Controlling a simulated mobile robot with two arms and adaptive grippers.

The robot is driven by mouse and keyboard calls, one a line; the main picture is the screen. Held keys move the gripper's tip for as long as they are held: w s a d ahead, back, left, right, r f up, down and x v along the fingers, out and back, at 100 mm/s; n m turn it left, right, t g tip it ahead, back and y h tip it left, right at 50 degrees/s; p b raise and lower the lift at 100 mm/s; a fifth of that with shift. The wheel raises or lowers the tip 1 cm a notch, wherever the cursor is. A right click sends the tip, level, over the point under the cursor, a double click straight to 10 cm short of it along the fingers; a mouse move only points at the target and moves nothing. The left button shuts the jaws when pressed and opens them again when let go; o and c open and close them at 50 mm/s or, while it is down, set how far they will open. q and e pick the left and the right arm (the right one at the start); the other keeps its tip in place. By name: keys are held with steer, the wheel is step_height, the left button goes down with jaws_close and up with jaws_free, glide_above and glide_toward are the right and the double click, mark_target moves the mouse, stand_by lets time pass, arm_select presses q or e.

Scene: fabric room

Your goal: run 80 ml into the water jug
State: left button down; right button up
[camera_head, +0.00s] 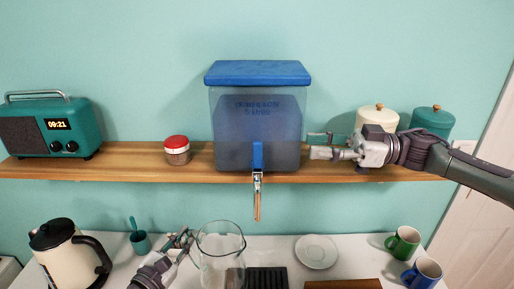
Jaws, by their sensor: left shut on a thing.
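The water dispenser (257,125) is a clear tank with a blue lid on the shelf, holding dark bluish liquid. Its tap (257,157) has a blue upper part and a metal lower part, with a narrow tan piece (257,207) hanging below. The clear glass jug (222,262) is upright at the lower middle, left of the tap. Any level or marks in it are too faint to read. My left gripper (189,240) is shut on the jug at its left side. My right gripper (318,144) looks open and empty, just right of the tank.
The wooden shelf (130,162) also bears a teal radio (55,128), a red-lidded jar (177,151), and cream and teal canisters (432,122). Below are a kettle (65,250), a small teal cup (140,242), a black grate (268,278), a white plate (316,251) and two mugs (403,243).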

mark_target(257, 168)
steer(key=shift+m, duration=0.3)
steer(key=a, duration=1.2)
steer(key=shift+a+f, duration=0.25)
steer(key=shift+f, duration=0.05)
jaws_close()
